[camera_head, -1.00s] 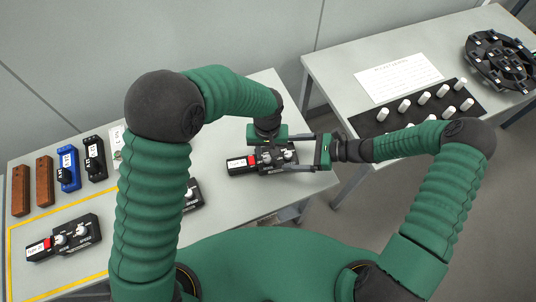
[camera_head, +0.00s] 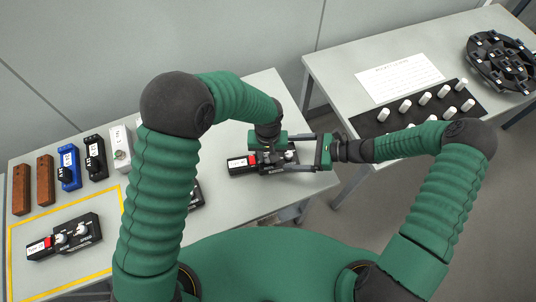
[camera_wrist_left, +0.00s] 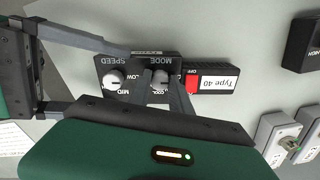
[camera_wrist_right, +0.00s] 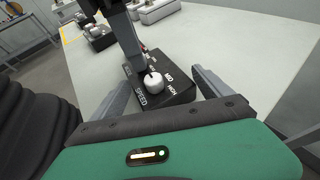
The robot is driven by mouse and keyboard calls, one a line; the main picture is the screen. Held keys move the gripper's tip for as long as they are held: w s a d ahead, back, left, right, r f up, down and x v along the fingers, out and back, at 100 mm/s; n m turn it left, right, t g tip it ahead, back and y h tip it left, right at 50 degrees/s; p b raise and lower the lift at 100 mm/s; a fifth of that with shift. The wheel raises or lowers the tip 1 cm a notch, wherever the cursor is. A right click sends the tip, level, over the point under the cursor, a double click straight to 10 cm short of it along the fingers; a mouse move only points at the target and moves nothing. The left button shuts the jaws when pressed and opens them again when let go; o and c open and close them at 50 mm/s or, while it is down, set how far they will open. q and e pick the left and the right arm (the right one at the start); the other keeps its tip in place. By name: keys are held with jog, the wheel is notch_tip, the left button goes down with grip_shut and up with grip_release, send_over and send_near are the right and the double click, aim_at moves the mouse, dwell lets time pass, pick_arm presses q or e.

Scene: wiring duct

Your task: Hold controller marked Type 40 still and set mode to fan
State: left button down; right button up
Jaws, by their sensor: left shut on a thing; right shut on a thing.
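The Type 40 controller (camera_head: 240,163) is a black box with a red switch, a mode knob and a speed knob, lying near the right edge of the left table. Its label is readable in the left wrist view (camera_wrist_left: 210,83). My left gripper (camera_head: 268,152) reaches down from above, its fingers shut on the white mode knob (camera_wrist_left: 160,78). The knob's pointer is mostly hidden, so its setting cannot be read. My right gripper (camera_head: 302,152) comes from the right, its fingers shut on the controller's sides at the speed end. The speed knob (camera_wrist_right: 154,82) is uncovered.
Another controller (camera_head: 64,238) lies inside the yellow outline at left. Another dark device (camera_head: 196,195) is partly behind my left arm. Brown, blue, black and white modules (camera_head: 68,168) line the back. A second table at right holds white pegs (camera_head: 424,98) and a black wheel (camera_head: 500,62).

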pick_arm(q)
jog(key=shift+d+m, duration=0.1)
jog(key=shift+m, duration=0.3)
pick_arm(e)
jog(key=shift+s+f, duration=0.15)
jog(key=shift+f, duration=0.15)
pick_arm(q)
jog(key=m, duration=0.4)
jog(key=shift+d+m, duration=0.1)
jog(key=shift+m, duration=2.4)
jog(key=c, duration=1.5)
grip_release()
pick_arm(e)
jog(key=shift+d, duration=0.1)
pick_arm(q)
jog(key=shift+o, duration=0.2)
notch_tip(320, 180, up, 12)
